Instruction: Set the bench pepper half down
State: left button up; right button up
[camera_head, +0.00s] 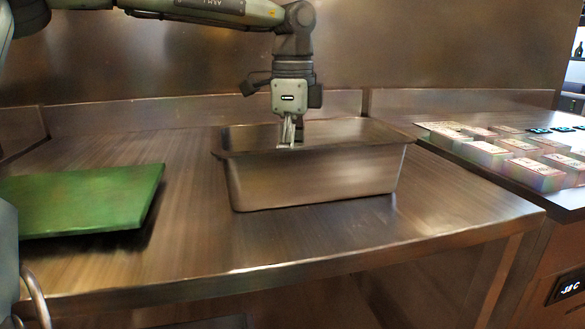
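A deep rectangular metal pan (315,181) stands on the steel bench, right of the middle. My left gripper (288,145) points straight down at the pan's opening. Its fingers look close together, and the tips reach the level of the near rim; their lower ends may be hidden by the pan's front wall. I cannot tell whether they are open or shut, or hold anything. No pepper half is visible; the inside of the pan is mostly hidden by its front wall. A green board (80,198) lies on the bench at the left. My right gripper is not in view.
The steel bench (190,225) is clear between the green board and the pan, and along its front edge. A metal backsplash (150,115) runs behind. On a side surface at the right sit several pale boxes (485,152) and small dark items (540,130).

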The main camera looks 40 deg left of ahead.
pick_arm(q)
jog(key=shift+r, duration=0.65)
notch_tip(320, 180, up, 11)
jog(key=shift+p, duration=0.4)
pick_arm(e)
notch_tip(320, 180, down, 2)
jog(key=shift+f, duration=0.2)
